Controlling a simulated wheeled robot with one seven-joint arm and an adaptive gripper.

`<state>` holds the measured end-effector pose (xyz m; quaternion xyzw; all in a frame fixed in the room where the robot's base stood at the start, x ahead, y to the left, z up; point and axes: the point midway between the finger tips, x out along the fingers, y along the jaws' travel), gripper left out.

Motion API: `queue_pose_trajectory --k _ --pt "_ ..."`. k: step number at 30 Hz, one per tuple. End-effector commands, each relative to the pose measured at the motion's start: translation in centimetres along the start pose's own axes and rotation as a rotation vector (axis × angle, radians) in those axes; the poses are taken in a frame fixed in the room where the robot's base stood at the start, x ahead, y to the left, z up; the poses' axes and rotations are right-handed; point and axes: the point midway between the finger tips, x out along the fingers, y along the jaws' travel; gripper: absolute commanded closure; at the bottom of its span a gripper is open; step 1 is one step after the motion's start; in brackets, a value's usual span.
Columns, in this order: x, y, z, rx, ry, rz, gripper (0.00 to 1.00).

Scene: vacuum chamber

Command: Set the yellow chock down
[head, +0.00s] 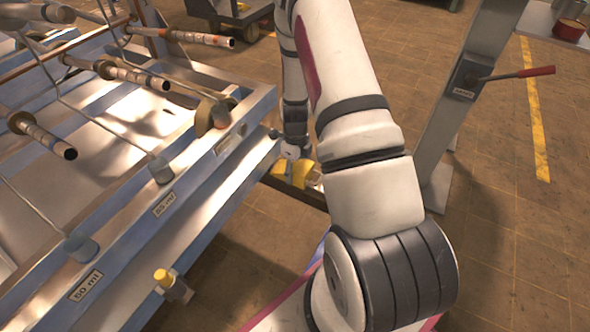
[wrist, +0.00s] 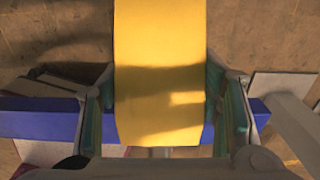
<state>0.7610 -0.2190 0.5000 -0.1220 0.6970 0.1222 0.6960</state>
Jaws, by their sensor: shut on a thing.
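The yellow chock (wrist: 160,75) fills the middle of the wrist view, between the two fingers of my gripper (wrist: 165,112). The greenish pads touch its left and right sides, so the gripper is shut on it. In the head view the yellow chock (head: 281,168) shows as a small patch low beside the blue-grey frame, and my gripper (head: 293,172) there is partly hidden by my own arm. Brown floor and a blue bar (wrist: 40,120) lie behind the chock in the wrist view. I cannot tell whether the chock touches anything below it.
A blue-grey metal frame (head: 200,180) with rods and labels fills the left. A small yellow-capped fitting (head: 163,277) sticks out from its near side. A grey post (head: 466,100) with a red-handled lever (head: 520,74) stands at right. Brown tiled floor (head: 500,220) is open at right.

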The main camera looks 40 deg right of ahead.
Motion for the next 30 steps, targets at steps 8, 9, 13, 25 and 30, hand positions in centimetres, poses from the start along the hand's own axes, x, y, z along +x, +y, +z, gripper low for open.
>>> queue_pose_trajectory --k 8,9,13,25,30 --pt "0.2 -0.1 0.1 -0.001 -0.001 -0.002 0.85" --pt "0.2 0.0 0.0 -0.002 -0.001 -0.001 0.35" --pt "0.1 0.0 0.0 -0.001 -0.001 -0.001 0.22" --pt "-0.9 -0.1 0.1 -0.001 -0.002 -0.003 0.22" --pt "-4.0 -0.1 0.1 -0.002 -0.003 -0.005 0.22"
